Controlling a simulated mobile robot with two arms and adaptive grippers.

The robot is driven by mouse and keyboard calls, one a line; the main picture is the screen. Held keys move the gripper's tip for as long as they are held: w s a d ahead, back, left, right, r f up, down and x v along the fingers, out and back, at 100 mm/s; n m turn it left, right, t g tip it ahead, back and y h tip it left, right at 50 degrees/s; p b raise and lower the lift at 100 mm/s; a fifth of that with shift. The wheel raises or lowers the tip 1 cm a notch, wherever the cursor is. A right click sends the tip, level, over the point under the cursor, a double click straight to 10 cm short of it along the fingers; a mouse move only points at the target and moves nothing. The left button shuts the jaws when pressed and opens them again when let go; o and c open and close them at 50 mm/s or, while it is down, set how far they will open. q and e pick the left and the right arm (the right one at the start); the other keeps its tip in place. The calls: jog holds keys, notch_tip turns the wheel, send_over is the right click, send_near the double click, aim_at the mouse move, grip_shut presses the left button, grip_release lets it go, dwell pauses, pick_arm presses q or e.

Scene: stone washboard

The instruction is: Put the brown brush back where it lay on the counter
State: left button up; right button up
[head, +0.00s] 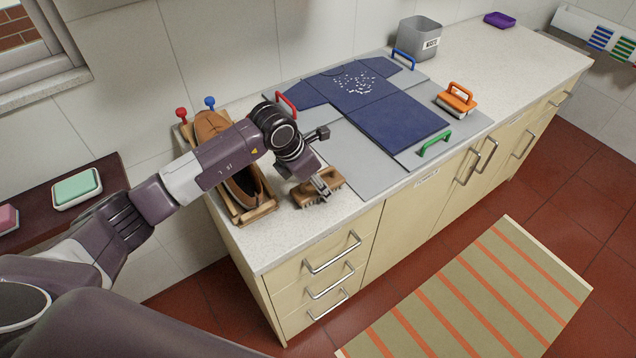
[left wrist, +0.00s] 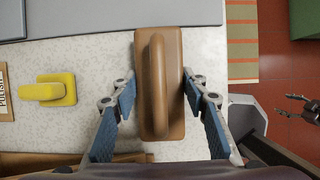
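The brown brush (head: 331,184) is at the near left end of the counter, close to its front edge, bristles down. In the left wrist view the brush (left wrist: 158,120) lies lengthwise below my left gripper (left wrist: 160,84), with its raised handle in the middle. The blue-padded fingers stand either side of the brush, clear of the handle; the gripper is open. In the head view my left gripper (head: 323,186) is at the brush, partly covering it. My right gripper (left wrist: 290,105) shows small at the right of the left wrist view, over the floor, its fingers apart.
A wooden holder (head: 262,211) with a brown shoe stands left of the brush. Grey boards (head: 362,172) with a blue shirt lie to its right. A yellow-handled item (left wrist: 52,90) shows in the left wrist view. An orange-handled brush (head: 457,98) and grey bin (head: 418,38) are farther along.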

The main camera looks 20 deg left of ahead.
pick_arm(q)
jog(key=o, duration=0.4)
jog(key=shift+o, duration=0.2)
jog(key=shift+r+p, duration=0.15)
jog(key=shift+p, duration=0.15)
jog(key=shift+s+a+r+b, duration=0.1)
jog(key=shift+a+r+b, duration=0.15)
jog(key=shift+b, duration=0.15)
jog(key=b+v, duration=0.3)
jog(key=v, duration=0.7)
jog(key=shift+s+r, duration=0.1)
jog(key=shift+r, duration=0.15)
jog(key=shift+s+r, duration=0.15)
jog(key=shift+r, duration=0.2)
